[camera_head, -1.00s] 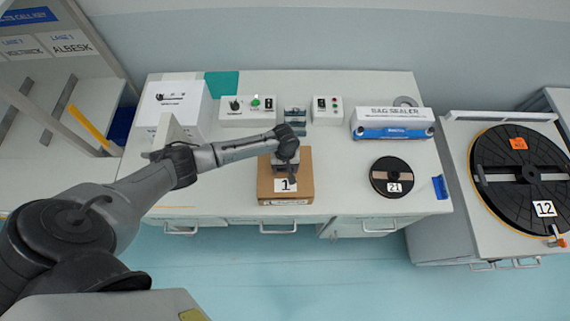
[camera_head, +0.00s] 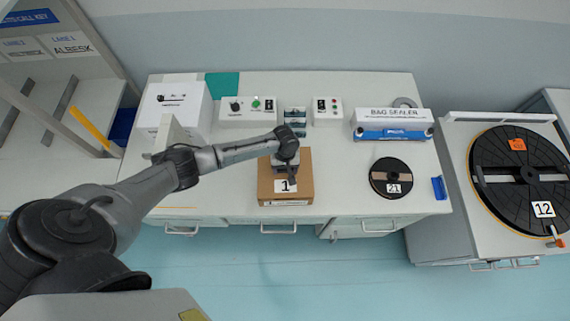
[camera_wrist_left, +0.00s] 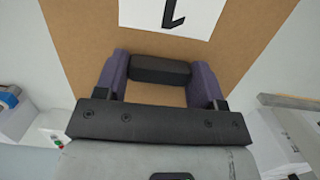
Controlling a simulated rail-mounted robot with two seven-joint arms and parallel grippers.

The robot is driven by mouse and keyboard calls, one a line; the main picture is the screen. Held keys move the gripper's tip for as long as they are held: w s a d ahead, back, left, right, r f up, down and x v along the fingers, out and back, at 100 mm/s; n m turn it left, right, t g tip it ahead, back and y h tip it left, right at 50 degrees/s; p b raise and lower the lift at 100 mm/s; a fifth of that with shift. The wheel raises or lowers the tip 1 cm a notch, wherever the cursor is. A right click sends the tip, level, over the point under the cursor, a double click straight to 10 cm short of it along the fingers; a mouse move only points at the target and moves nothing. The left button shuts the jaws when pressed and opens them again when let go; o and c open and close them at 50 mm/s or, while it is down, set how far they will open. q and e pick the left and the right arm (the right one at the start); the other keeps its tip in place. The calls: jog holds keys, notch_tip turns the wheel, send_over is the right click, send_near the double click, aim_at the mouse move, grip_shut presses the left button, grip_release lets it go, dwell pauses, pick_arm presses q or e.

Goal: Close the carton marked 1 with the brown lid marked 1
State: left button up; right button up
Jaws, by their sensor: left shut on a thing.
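The brown lid marked 1 (camera_head: 301,186) is over the carton marked 1 (camera_head: 286,202) at the front middle of the bench. The carton shows only as a narrow front strip with a white label; the lid hides the rest. The two look lined up, but I cannot tell whether the lid is fully seated. My left gripper (camera_head: 288,172) points down over the lid. In the left wrist view its purple fingers (camera_wrist_left: 161,82) are shut on the lid's black handle (camera_wrist_left: 160,69), behind the white card with the 1 (camera_wrist_left: 172,14). My right gripper is not in view.
Behind the lid stand small control boxes (camera_head: 248,118) and a stack of small grey boxes (camera_head: 295,117). A white box (camera_head: 178,100) stands left, a bag sealer (camera_head: 392,122) back right, and a black reel marked 21 (camera_head: 391,172) right. The bench between lid and reel is clear.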

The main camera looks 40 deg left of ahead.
pick_arm(q)
jog(key=shift+f+b, duration=0.3)
jog(key=shift+f, duration=0.2)
jog(key=shift+f+b, duration=0.4)
jog(key=shift+f, duration=0.3)
jog(key=o, duration=1)
jog(key=shift+r, duration=0.1)
jog(key=shift+w+a+r, duration=0.25)
jog(key=shift+r, duration=2)
jog(key=shift+w+a+r, duration=0.2)
jog(key=shift+w+r, duration=0.05)
jog(key=shift+r, duration=2.05)
jog(key=shift+w+a+r, duration=0.25)
jog(key=shift+r, duration=2)
